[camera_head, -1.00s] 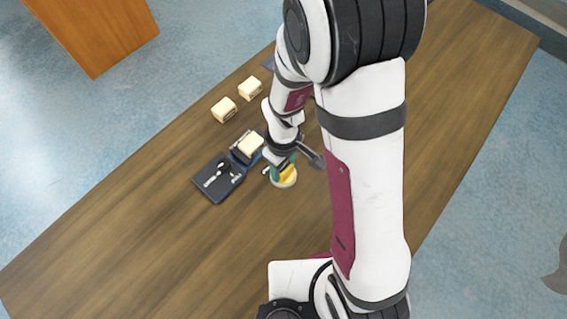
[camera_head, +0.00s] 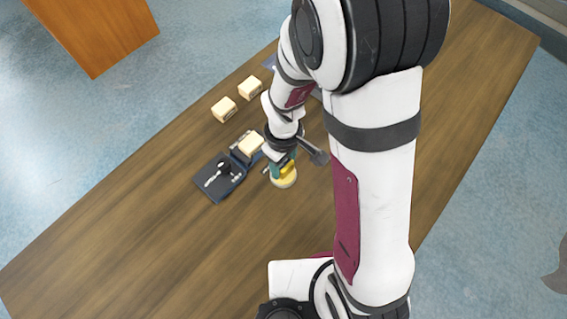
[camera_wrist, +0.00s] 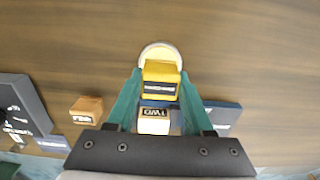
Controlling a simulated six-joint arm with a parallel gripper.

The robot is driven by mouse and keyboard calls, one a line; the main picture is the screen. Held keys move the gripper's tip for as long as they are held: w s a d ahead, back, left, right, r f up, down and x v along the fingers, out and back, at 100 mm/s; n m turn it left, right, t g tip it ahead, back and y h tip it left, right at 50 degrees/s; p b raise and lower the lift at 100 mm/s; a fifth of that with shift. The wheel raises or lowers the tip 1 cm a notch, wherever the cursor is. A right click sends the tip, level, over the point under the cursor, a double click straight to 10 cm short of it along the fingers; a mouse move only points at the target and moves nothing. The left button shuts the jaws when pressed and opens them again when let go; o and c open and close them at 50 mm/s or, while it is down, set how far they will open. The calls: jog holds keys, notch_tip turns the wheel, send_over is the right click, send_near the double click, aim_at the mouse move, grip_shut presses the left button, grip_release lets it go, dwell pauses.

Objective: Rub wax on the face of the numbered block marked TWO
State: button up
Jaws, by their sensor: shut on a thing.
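My gripper (camera_wrist: 160,80) is shut on a yellow block-shaped tool (camera_wrist: 161,70), held between its teal fingertips. A pale round piece with a yellow rim (camera_wrist: 158,48) shows at the tool's far end. I cannot tell whether it is part of the tool or a separate tin. The tool also shows in the head view (camera_head: 286,170), low over the table. In the wrist view, the pale block marked TWO (camera_wrist: 153,126) shows between the fingers, its lettering upside down. The tool is apart from it in that picture. A pale block (camera_head: 250,143) sits in a dark holder in the head view.
A dark tray (camera_head: 212,190) with small tools lies left of my gripper. Two more pale blocks (camera_head: 224,109) (camera_head: 250,88) stand toward the table's far edge. The wooden table (camera_head: 140,220) is clear at front left.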

aim_at(284, 162)
jog(key=shift+r, duration=2.7)
